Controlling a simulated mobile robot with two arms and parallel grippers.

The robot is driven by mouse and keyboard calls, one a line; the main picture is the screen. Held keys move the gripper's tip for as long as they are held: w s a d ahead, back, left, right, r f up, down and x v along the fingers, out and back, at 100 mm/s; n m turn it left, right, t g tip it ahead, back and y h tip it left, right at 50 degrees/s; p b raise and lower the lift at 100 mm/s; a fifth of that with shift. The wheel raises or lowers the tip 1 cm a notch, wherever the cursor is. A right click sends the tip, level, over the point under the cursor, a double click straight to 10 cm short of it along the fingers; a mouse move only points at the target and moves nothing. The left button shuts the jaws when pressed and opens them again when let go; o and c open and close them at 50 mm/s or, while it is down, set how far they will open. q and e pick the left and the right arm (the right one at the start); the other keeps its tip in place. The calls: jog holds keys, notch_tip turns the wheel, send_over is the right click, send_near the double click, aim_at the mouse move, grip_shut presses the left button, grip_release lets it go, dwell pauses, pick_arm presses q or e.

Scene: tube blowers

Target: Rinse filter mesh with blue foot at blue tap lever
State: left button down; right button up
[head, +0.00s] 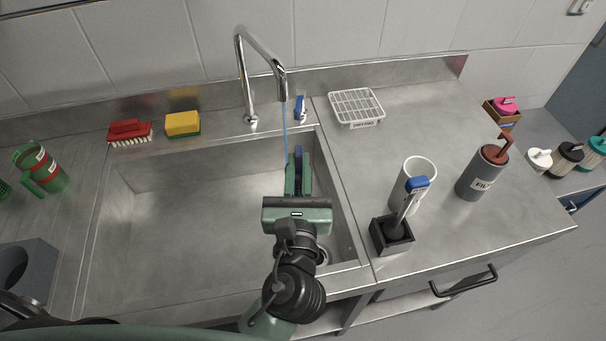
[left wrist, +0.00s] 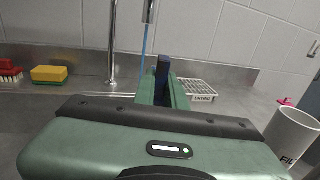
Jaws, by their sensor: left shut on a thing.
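My left gripper (head: 298,178) reaches over the right part of the sink (head: 190,215), shut on a small dark blue piece (head: 298,156), taken as the filter mesh's blue foot. The blue piece also shows between the fingers in the left wrist view (left wrist: 162,68). Any mesh part is hidden. The chrome tap (head: 242,75) has a thin blue water stream (head: 285,130) falling from its spout, just beyond and left of the fingertips. The blue tap lever (head: 300,106) stands behind the sink, right of the spout. My right gripper is not in view.
A red brush (head: 129,132) and yellow sponge (head: 183,124) lie behind the sink. Right of it are a white wire rack (head: 357,105), a white cylinder (head: 407,178), a black holder (head: 391,235) with a blue-topped item, and a grey canister (head: 482,174).

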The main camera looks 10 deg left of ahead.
pick_arm(q)
jog(key=w, duration=0.1)
jog(key=w+a, duration=0.1)
jog(key=w, duration=0.1)
jog(key=shift+a+f+b, duration=0.3)
jog(key=shift+f+b, duration=0.05)
jog(key=w+a+f+p, duration=0.1)
jog(key=w+a, duration=0.2)
jog(key=w, duration=0.2)
jog(key=shift+w, duration=0.2)
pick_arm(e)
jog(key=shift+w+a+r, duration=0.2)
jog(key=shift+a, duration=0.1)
pick_arm(q)
jog(key=shift+f, duration=0.1)
jog(key=shift+d, duration=0.1)
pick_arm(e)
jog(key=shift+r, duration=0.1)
pick_arm(q)
jog(key=shift+w+d+p, duration=0.25)
jog(key=shift+d+p, duration=0.05)
jog(key=shift+d, duration=0.1)
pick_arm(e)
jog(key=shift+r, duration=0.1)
pick_arm(q)
jog(key=shift+a, duration=0.1)
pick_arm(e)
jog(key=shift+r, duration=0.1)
